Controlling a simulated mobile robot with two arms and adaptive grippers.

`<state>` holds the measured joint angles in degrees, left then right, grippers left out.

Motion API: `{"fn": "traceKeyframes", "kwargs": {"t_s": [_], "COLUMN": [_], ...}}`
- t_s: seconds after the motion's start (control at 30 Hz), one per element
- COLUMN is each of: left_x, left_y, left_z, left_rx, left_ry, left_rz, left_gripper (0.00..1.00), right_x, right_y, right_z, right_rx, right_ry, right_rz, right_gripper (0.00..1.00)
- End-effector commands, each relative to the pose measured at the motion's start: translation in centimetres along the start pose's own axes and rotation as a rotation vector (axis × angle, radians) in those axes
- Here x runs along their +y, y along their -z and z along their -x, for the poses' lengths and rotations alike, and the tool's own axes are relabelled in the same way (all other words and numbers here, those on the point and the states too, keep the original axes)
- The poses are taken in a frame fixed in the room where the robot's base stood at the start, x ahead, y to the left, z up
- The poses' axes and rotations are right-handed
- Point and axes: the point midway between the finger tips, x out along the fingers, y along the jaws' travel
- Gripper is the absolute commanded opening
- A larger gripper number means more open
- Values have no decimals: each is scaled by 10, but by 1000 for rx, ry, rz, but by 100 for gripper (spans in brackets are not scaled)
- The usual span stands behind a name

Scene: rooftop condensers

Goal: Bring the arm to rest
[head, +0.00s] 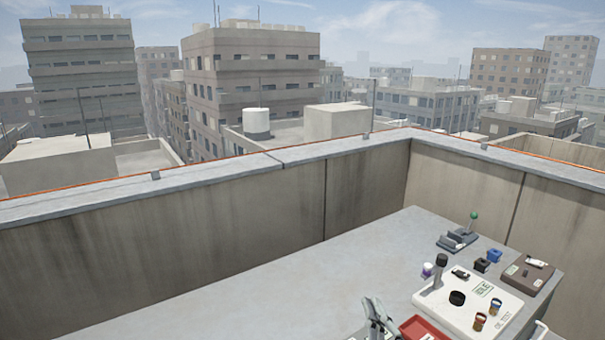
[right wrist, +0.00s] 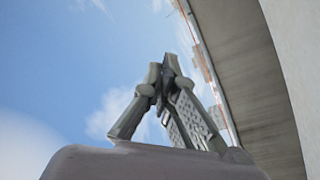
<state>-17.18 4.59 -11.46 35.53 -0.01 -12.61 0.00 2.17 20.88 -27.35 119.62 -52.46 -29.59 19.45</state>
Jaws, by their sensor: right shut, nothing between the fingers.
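My right gripper (head: 373,305) shows at the bottom edge of the head view, over the front part of the grey bench top (head: 290,270), just left of a red tray (head: 424,328). In the right wrist view my right gripper (right wrist: 168,68) points up, with its fingertips together and nothing between them; sky lies behind it. The rest of the right arm is mostly cut off by the frame. My left gripper is in neither view.
A white board (head: 455,318) marked "IDLE" holds a dark post, a black ring and small cups. A brown box (head: 527,272), blue and black blocks and a grey holder with a green knob (head: 474,216) stand behind. The bench's left part is clear; a concrete parapet (head: 270,210) bounds it.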

Motion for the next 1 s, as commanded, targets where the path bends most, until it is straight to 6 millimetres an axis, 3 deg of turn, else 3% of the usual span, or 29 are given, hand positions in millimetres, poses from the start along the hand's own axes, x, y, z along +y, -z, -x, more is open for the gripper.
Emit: {"fn": "traceKeyframes", "kwargs": {"t_s": [0.1, 0.2, 0.33, 0.53, 0.8, 1.0], "left_x": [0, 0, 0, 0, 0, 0], "left_y": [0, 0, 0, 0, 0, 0], "left_z": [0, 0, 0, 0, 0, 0], "left_rx": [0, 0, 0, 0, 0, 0], "left_ry": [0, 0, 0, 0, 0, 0], "left_rz": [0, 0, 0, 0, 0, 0], "left_gripper": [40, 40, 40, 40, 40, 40], "right_x": [-7, -22, -48, -83, -109, -146], "right_y": [-60, -103, -141, -159, -146, -181], "right_z": [39, 81, 145, 238, 333, 330], "right_rx": [-288, -517, -785, -1087, -1337, -1358], "right_ry": [21, 71, 173, 357, 591, 606], "right_rz": [-165, -274, -390, -511, -611, -604], "right_gripper": [0, 0, 0, 0, 0, 0]}}
